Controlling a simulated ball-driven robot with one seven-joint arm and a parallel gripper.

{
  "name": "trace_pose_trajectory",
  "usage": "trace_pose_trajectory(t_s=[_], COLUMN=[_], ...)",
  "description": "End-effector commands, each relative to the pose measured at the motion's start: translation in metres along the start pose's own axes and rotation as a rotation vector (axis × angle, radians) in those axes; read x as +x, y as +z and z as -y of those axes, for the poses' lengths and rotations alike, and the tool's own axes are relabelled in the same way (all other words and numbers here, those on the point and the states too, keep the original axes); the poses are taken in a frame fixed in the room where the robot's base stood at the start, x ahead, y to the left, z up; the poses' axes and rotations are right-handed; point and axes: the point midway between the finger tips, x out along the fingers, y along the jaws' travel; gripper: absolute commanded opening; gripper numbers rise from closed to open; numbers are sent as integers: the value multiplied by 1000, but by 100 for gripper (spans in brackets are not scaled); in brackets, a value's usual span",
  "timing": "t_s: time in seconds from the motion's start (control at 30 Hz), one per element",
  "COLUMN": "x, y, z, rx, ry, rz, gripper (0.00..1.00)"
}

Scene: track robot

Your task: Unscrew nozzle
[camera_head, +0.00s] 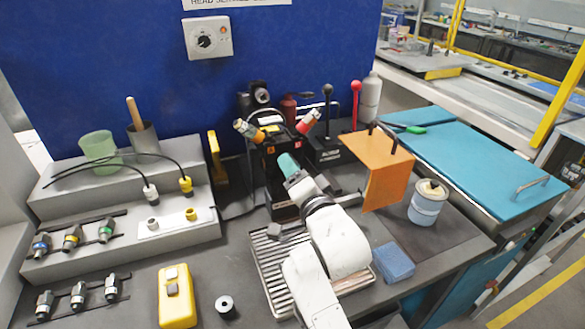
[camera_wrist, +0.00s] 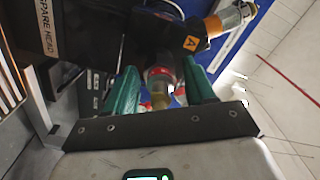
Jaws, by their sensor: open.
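A black head unit (camera_head: 268,158) stands at the back of the bench and carries two nozzles angled outward. The left nozzle (camera_head: 249,131) is orange and yellow; the right nozzle (camera_head: 307,122) is red and pale. My gripper (camera_head: 288,164), with teal fingers, is in front of the unit, below the nozzles. In the wrist view, my gripper (camera_wrist: 160,66) is open, with a red-banded nozzle (camera_wrist: 160,84) with a yellowish end showing between its fingers. I cannot tell how deep it sits between them. An amber-ended nozzle (camera_wrist: 230,20) shows at upper right.
An orange panel (camera_head: 388,172) and a white-blue tub (camera_head: 428,203) stand right of my arm. A slatted tray (camera_head: 268,283) lies beneath it. Grey steps (camera_head: 60,205) at left hold several fittings and cables. A blue block (camera_head: 394,262) lies at front right.

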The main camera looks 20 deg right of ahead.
Motion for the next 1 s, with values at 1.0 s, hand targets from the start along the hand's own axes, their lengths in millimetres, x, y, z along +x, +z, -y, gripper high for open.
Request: trace_pose_trajectory(t_s=[1.0], x=[1], y=[1], z=[-2], rx=[257], ry=[-3], rz=[0], gripper=[54])
